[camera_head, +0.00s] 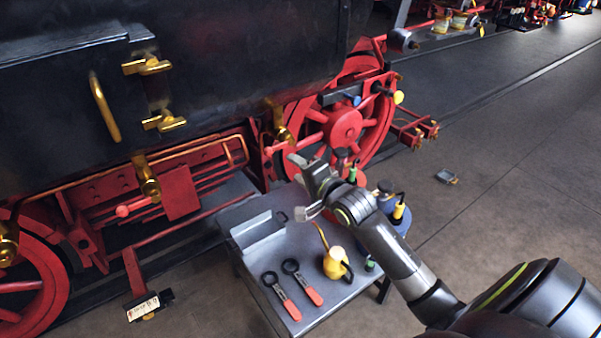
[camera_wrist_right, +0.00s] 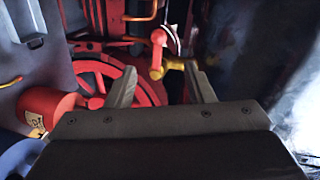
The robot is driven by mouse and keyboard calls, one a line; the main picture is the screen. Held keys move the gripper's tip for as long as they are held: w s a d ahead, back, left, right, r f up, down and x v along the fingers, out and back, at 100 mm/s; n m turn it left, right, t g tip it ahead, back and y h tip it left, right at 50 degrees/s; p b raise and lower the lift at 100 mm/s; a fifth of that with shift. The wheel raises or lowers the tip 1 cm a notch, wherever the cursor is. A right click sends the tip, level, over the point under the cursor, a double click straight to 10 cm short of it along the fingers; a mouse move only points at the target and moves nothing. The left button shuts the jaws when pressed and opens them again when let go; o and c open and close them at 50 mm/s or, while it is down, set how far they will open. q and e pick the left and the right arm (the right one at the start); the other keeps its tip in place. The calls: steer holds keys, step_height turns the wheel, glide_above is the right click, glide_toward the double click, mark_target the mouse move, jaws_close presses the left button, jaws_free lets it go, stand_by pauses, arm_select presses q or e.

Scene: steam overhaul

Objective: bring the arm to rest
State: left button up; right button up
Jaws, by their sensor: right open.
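My right arm comes in from the lower right of the head view. Its gripper (camera_head: 303,187) is raised above the grey work table (camera_head: 308,322), in front of the locomotive's red wheel (camera_head: 345,125). The fingers are apart with nothing between them. In the right wrist view the two fingers of the gripper (camera_wrist_right: 165,90) are also spread. Behind them are a red lever with a round end (camera_wrist_right: 158,37) and a yellow fitting (camera_wrist_right: 178,63); I cannot tell how far away these are. My left gripper is not in view.
On the table lie two red-handled wrenches (camera_head: 310,294) and (camera_head: 288,306), and a yellow oil can (camera_head: 335,264). The black locomotive side (camera_head: 230,70) with brass handles stands close behind. A small grey object (camera_head: 447,177) lies on the floor, which is mostly clear at right.

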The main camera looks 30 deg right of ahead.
steer(key=shift+s+r, duration=0.1)
steer(key=shift+s, duration=0.2)
stand_by(0.4)
